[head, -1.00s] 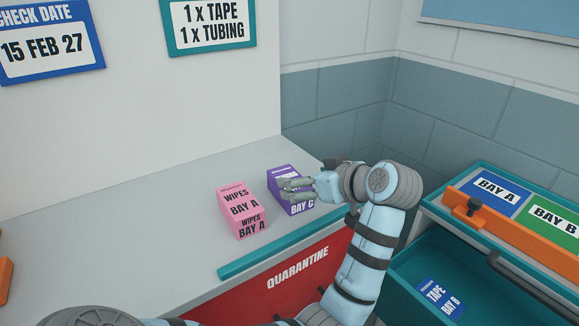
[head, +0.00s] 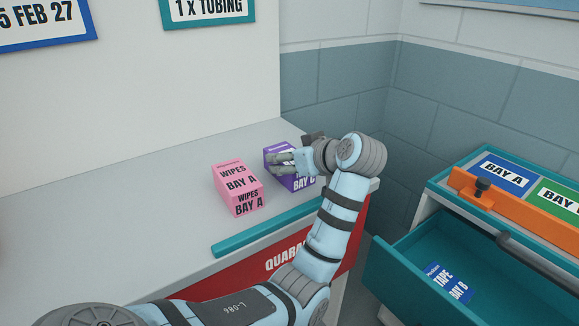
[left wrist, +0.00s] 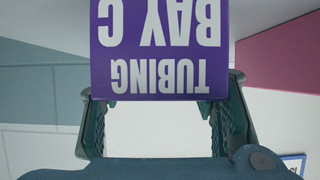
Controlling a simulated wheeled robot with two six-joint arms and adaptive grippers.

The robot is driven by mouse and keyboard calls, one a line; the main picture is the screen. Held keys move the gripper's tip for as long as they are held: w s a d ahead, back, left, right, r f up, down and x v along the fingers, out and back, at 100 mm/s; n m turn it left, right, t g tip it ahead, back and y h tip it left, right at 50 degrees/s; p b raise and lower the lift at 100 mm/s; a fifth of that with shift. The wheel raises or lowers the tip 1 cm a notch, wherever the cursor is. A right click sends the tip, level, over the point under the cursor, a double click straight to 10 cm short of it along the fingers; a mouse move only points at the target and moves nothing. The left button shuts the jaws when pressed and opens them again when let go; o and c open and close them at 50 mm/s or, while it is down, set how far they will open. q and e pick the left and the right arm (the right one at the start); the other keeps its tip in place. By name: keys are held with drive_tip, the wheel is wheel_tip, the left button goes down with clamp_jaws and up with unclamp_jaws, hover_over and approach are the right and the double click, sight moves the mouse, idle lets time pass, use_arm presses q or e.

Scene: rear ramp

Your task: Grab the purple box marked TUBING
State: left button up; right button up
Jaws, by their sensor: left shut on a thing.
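In the left wrist view the purple box (left wrist: 160,50) fills the top middle, with "TUBING" and "BAY C" upside down. My left gripper (head: 280,163) is shut on the box and covers part of it in the head view. Its fingers lie on both sides of the box in the left wrist view (left wrist: 161,95). The box appears to rest on the counter. My right gripper is not in view.
A pink WIPES box (head: 237,187) stands close left of the purple box. A teal strip (head: 260,232) runs along the counter's front edge. At right, an open teal drawer (head: 415,270) holds a blue TAPE box (head: 450,284). The counter's left is clear.

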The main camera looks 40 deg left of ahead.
use_arm(q)
drive_tip(key=shift+c, duration=1.3)
